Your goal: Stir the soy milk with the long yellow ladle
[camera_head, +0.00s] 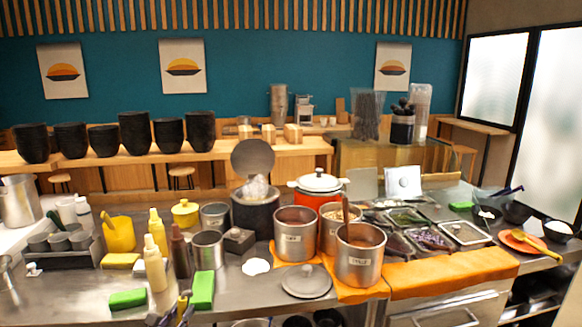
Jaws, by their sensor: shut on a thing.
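My gripper (175,315) shows only in part at the bottom edge, left of centre, in front of the counter. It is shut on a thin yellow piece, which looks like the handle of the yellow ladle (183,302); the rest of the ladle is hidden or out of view. Three labelled metal pots stand together right of centre: a left pot (296,240), a back pot (328,238) and a front pot (361,270). The labels are too small to read, so I cannot tell which holds soy milk. A brown handle (345,208) stands up from the pots.
A loose lid (306,281) lies before the pots. Green sponges (203,289), bottles (155,265) and an empty-looking metal cup (208,251) crowd the counter near my gripper. Topping trays (466,233) lie right of the pots. An orange plate (518,241) holds a yellow spoon (544,250).

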